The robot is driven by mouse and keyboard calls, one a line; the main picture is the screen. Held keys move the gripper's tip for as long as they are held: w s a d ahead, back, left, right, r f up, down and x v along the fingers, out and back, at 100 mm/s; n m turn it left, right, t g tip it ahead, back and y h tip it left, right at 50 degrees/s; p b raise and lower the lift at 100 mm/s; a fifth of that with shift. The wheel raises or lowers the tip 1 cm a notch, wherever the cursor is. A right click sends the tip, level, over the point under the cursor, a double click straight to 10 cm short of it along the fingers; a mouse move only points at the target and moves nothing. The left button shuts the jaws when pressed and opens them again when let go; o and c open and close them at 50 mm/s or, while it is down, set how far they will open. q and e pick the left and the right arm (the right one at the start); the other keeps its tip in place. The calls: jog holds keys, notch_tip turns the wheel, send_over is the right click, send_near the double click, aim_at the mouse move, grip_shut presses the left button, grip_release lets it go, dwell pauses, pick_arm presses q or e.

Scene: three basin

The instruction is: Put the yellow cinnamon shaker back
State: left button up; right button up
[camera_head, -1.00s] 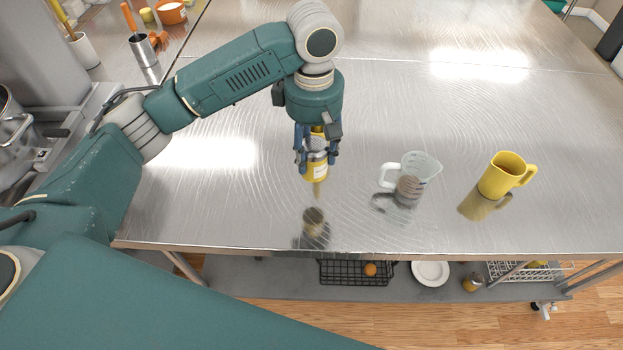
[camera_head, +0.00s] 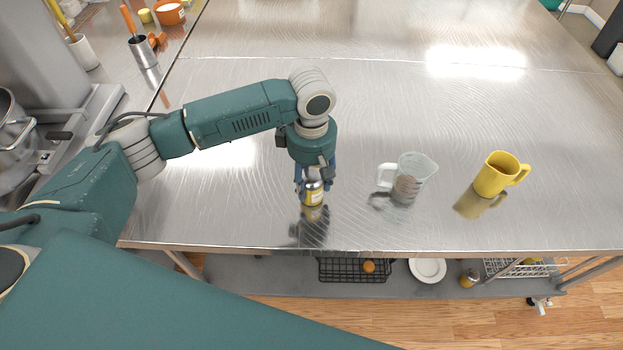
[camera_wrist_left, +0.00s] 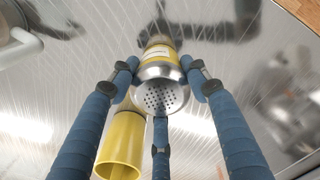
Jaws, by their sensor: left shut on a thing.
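The yellow shaker (camera_head: 312,198) has a silver perforated cap and a pale label. My left gripper (camera_head: 315,184) points down and is shut around its upper part. The shaker is upright at the tabletop, its base close to its own reflection; whether it touches the steel is hard to tell. In the left wrist view the shaker (camera_wrist_left: 159,72) is between the blue fingers, with its holed cap facing the camera. My right gripper is not in view.
On the steel table (camera_head: 380,110), a clear measuring cup (camera_head: 412,172) and a yellow mug (camera_head: 497,175) stand to the right. The table behind is clear.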

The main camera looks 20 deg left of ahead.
pick_arm(q)
jog(key=o, duration=1.2)
jog(key=shift+w+r, duration=0.1)
jog(key=shift+r, duration=0.3)
notch_tip(320, 180, up, 11)
jog(key=b, duration=0.3)
jog(key=shift+r, duration=0.2)
jog(key=shift+s+f, duration=0.15)
jog(key=shift+s, duration=0.05)
